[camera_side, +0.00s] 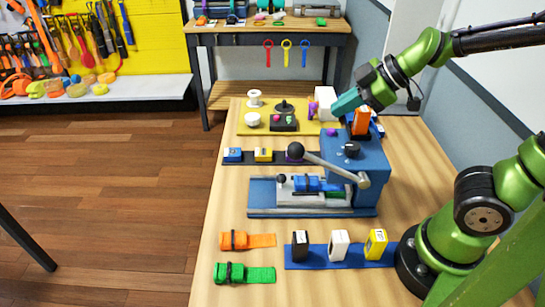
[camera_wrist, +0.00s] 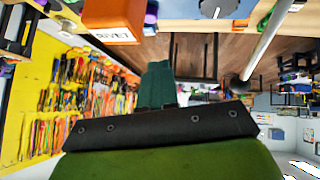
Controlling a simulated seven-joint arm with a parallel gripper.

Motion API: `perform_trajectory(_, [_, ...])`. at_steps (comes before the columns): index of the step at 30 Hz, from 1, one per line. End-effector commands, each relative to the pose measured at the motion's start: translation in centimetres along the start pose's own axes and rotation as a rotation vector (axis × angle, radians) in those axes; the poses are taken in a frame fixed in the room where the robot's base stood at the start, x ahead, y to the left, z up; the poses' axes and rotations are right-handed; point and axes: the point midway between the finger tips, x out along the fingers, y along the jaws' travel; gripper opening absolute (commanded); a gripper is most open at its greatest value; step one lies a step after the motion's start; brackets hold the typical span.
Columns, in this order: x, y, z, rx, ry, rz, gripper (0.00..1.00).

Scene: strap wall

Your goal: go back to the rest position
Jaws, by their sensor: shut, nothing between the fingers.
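My gripper (camera_side: 340,107) has teal fingers and is in the air above the back of the workbench (camera_side: 210,250). It is shut and empty. The fingers also show in the wrist view (camera_wrist: 158,68), pressed together. In the side view the gripper is just behind and above the orange box (camera_side: 361,121), which stands on top of the blue bench machine (camera_side: 372,165). The orange box shows large at the top of the wrist view (camera_wrist: 115,17), with lettering that looks like "RIVET".
The machine's lever (camera_side: 335,165) with a dark ball knob sticks out to the left. A yellow mat (camera_side: 245,127) with spools is behind. An orange strap roll (camera_side: 240,240), a green one (camera_side: 235,273) and a blue mat (camera_side: 300,262) with small boxes are in front.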

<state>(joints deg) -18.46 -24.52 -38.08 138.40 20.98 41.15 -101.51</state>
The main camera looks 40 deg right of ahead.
Motion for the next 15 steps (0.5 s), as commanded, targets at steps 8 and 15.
perform_trajectory(8, [-0.8,-3.9,-1.8,0.576,-0.051,-0.044,0.0])
perform_trajectory(15, [-2.3,-7.2,-2.8,1.008,-0.111,0.021,0.0])
